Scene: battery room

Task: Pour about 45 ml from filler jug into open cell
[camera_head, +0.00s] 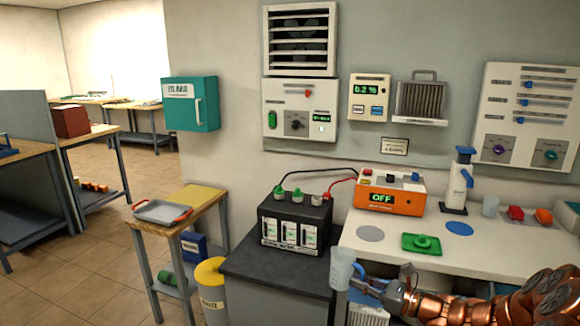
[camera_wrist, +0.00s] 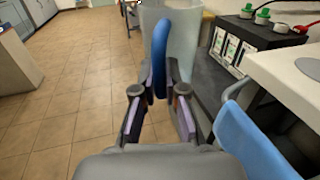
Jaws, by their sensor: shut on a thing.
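The filler jug (camera_head: 342,267) is a translucent cup with a blue handle. My gripper (camera_head: 375,288) is shut on that handle (camera_wrist: 160,52), and the jug looks about upright. In the head view it is in front of the bench's left front corner, lower right of the battery. The wrist view shows the jug's wall (camera_wrist: 182,38) beyond the fingers; its liquid level cannot be told. The black battery (camera_head: 295,222) has green caps and a paler fitting on top. The open cell's mouth cannot be made out. A green round piece lies on a green tray (camera_head: 408,250).
An orange charger (camera_head: 389,198) reading OFF stands behind, with a red and a black cable running to the battery. A yellow bin (camera_head: 209,274) stands left of the battery's dark stand (camera_head: 262,270).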

